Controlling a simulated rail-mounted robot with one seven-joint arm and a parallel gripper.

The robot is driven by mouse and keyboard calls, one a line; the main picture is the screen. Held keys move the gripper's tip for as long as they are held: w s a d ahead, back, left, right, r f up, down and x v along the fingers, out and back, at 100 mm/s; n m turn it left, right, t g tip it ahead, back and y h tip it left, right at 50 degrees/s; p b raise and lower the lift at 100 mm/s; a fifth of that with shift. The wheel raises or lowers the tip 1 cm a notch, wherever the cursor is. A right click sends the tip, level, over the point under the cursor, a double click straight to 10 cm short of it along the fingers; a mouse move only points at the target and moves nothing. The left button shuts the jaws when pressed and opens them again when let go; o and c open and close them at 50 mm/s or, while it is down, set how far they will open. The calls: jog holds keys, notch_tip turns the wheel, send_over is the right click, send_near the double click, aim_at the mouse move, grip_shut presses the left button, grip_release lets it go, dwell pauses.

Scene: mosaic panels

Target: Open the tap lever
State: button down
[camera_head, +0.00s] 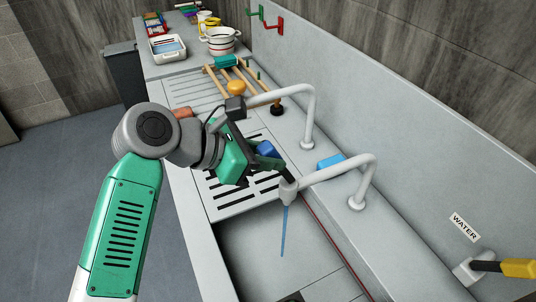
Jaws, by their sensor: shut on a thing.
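The near tap is a white curved pipe (340,169) on the sink's back ledge, with its nozzle (288,193) over the basin. A dark lever stem (286,173) rises from the nozzle toward a blue grip (266,149). My gripper (263,158) is shut at this lever, just above and left of the nozzle. The finger contact is partly hidden by the green gripper body. A thin blue stream (283,232) runs down from the nozzle into the basin (250,245).
A second white tap (308,105) stands behind, close to my wrist. A yellow-handled valve (518,268) is at the right by a WATER label (464,227). A blue block (330,161) lies on the ledge. A wooden rack (222,83) and white tub (167,48) are farther back.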

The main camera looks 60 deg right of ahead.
jog(key=shift+r, duration=0.1)
jog(key=c, duration=1.2)
grip_release()
jog(key=shift+o, duration=0.2)
jog(key=v, duration=0.7)
jog(key=shift+w+a+r+p, duration=0.15)
jog(key=shift+w+a+p, duration=0.15)
jog(key=shift+p, duration=0.1)
